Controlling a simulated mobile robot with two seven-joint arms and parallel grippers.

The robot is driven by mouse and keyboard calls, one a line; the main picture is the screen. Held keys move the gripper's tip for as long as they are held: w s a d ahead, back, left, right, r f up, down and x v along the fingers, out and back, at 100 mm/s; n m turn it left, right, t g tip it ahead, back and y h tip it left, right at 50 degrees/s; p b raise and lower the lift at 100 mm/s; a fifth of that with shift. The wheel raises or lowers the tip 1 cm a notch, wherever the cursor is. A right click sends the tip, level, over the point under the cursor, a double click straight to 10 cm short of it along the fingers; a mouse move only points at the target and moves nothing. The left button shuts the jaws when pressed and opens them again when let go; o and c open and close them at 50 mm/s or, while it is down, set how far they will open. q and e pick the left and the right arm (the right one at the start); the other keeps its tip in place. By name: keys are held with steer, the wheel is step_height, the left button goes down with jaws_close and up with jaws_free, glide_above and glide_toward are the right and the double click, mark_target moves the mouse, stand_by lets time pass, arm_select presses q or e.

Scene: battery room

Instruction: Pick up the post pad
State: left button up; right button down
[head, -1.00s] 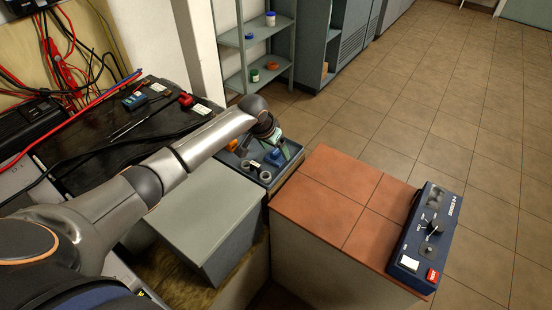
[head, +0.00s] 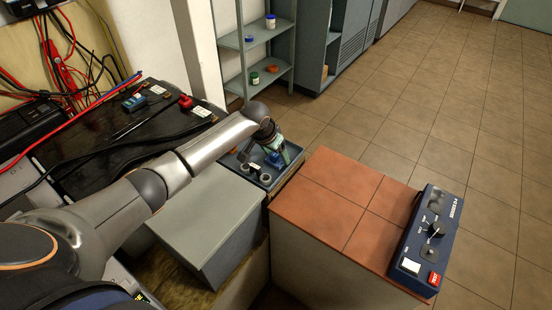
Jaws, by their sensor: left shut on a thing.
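My left gripper (head: 284,152) points down over the far right part of a dark grey tray (head: 266,187). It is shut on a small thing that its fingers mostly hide. That thing appears to be the post pad, but its shape and colour cannot be made out. A blue piece (head: 272,159) shows close beside the fingers. Small grey rings (head: 265,177) and a dark piece lie in the tray's near part. My right gripper is not in view.
A grey box (head: 205,215) stands in front of the tray. To the right is a red-tiled top (head: 320,200) with a blue tester (head: 428,240) at its right edge. A shelf (head: 258,72) stands behind.

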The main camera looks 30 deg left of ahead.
arm_select(q)
steer(key=shift+r, duration=0.1)
steer(key=shift+r, duration=0.55)
step_height(320, 180, up, 2)
steer(key=shift+s+r+p, duration=0.1)
steer(key=shift+r+p, duration=0.1)
steer(key=shift+p, duration=0.35)
steer(key=shift+s+d+r+p, duration=0.55)
steer(key=shift+s+d+r, duration=0.55)
steer(key=shift+s+r, duration=0.7)
steer(key=shift+s+d+r+p, duration=0.55)
steer(key=shift+s+d+r, duration=0.65)
steer(key=shift+s, duration=1.05)
steer(key=shift+s+d+r+p, duration=0.55)
steer(key=shift+s+d+r, duration=0.45)
steer(key=shift+s+r, duration=0.85)
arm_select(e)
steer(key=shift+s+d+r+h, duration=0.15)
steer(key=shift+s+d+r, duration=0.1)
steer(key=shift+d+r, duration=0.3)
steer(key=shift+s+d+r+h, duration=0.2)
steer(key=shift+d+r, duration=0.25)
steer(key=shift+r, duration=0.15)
arm_select(q)
steer(key=shift+s+f, duration=0.15)
steer(key=shift+f, duration=0.05)
